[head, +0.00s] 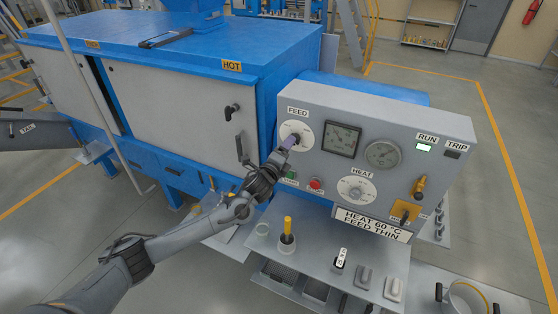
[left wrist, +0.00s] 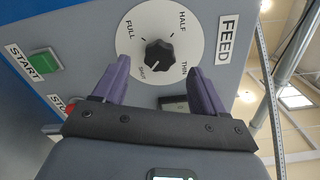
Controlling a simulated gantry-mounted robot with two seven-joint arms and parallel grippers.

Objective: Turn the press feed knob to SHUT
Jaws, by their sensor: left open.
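The press feed knob (left wrist: 158,53) is black and sits at the centre of a white round dial marked FULL, HALF, THIN and SHUT. A small pale mark on its lower-left side in the left wrist view points roughly toward SHUT; I cannot tell the exact setting. The FEED dial (head: 303,128) is at the upper left of the grey control panel (head: 327,104). My left gripper (left wrist: 160,68) is open, its purple fingers apart on either side of the knob. Contact with the knob is not visible. In the head view my left gripper (head: 290,143) partly covers the dial. My right gripper is not in view.
Green START (left wrist: 43,62) and red STOP (head: 316,183) buttons sit below the dial. A HEAT dial (head: 357,190), gauges and a yellow-plated switch (head: 404,213) are to the right. A shelf (head: 320,240) below holds a yellow-handled tool (head: 287,228) and small blocks.

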